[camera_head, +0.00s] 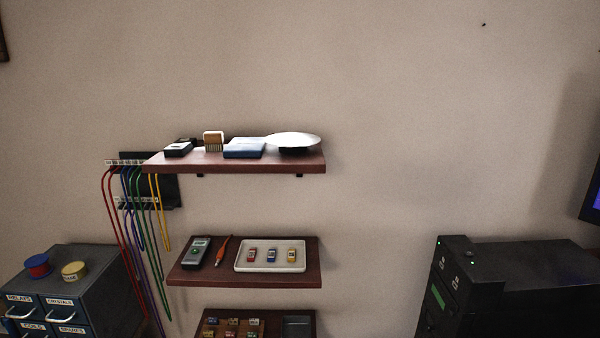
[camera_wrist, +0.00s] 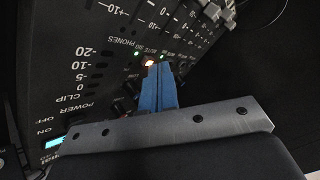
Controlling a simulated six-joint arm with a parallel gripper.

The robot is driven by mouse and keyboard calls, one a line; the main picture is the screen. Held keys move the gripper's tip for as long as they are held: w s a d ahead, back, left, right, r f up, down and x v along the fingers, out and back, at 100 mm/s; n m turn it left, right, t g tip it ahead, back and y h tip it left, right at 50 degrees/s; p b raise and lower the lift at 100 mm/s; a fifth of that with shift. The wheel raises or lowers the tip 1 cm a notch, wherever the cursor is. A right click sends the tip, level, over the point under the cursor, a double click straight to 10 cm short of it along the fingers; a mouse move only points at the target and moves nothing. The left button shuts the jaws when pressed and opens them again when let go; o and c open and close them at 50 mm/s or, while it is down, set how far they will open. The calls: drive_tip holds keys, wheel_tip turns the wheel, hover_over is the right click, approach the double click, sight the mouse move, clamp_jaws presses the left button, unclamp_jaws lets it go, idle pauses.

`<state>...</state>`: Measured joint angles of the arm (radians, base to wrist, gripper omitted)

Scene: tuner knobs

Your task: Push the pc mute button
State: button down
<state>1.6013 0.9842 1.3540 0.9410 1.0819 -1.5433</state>
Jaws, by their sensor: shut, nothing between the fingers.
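In the wrist view my gripper (camera_wrist: 159,67) has its blue fingers together, with nothing between them. The fingertips are right at a small button glowing orange-white (camera_wrist: 150,63) on a black mixer panel (camera_wrist: 65,22), under a small printed label that looks like MUTE. I cannot tell whether the tips touch the button. I cannot read a PC label beside it, so I cannot confirm which channel it belongs to. The fingers hide part of the panel behind them. My gripper and this panel do not show in the head view.
Green lights (camera_wrist: 136,53) and dark knobs (camera_wrist: 123,106) sit near the fingers. Level marks and a POWER switch with a cyan light (camera_wrist: 55,142) lie at left. The head view shows wall shelves (camera_head: 235,162), a drawer cabinet (camera_head: 85,265) and a black tower (camera_head: 510,285).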

idle(0.3)
drive_tip(key=shift+a+r, duration=0.1)
drive_tip(key=shift+r, duration=0.65)
drive_tip(key=shift+a+r, duration=0.15)
drive_tip(key=shift+r, duration=1.35)
drive_tip(key=shift+a+r, duration=0.15)
drive_tip(key=shift+r, duration=1.3)
